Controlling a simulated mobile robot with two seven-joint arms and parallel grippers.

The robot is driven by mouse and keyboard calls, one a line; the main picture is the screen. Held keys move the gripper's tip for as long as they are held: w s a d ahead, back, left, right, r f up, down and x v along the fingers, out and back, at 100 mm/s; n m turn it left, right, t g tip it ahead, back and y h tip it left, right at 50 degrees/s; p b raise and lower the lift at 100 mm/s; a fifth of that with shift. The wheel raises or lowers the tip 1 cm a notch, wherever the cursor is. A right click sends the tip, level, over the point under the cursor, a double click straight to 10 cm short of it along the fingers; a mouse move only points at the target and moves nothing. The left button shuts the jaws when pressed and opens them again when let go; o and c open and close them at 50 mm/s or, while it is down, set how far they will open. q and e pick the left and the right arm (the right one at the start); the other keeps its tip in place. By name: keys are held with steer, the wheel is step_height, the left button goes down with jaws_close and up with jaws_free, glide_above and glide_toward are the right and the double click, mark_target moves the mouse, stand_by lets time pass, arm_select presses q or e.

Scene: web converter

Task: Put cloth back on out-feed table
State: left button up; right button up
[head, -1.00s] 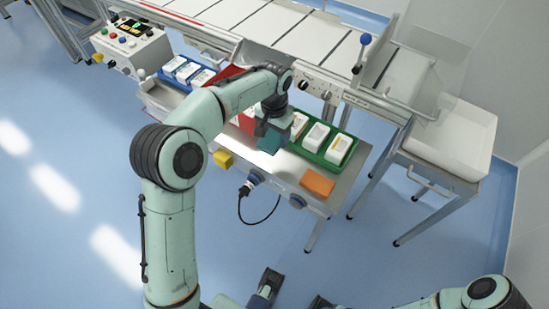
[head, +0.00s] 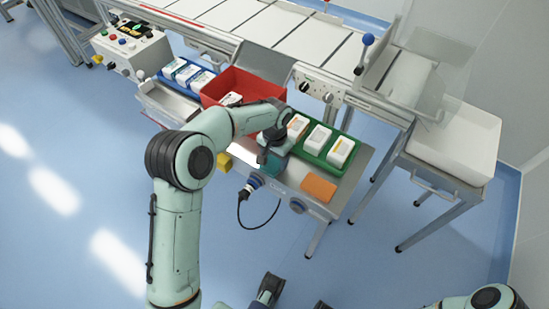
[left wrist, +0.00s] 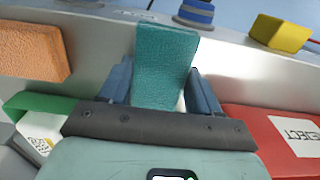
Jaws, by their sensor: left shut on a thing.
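A teal cloth (head: 271,163), folded into a thick pad, is in my left gripper (head: 274,150). In the left wrist view the cloth (left wrist: 163,65) sits between the two blue fingers (left wrist: 160,90), which are shut on it. The gripper is over the metal out-feed table (head: 252,183), near its front edge, between the red bin and the green tray. I cannot tell whether the cloth touches the table top.
An orange pad (head: 319,188) and a yellow block (head: 224,161) lie along the table's front. The green tray (head: 330,157) with white packs, the red bin (head: 240,84) and the blue tray (head: 180,65) stand behind. A black cable (head: 241,208) hangs in front.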

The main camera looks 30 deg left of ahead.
mark_target(275, 160)
arm_select(q)
steer(key=shift+f, duration=0.1)
steer(key=shift+f, duration=0.15)
steer(key=o, duration=0.9)
steer(key=shift+o, duration=0.2)
step_height(275, 160, up, 13)
steer(key=p, duration=0.2)
steer(key=shift+f, duration=0.2)
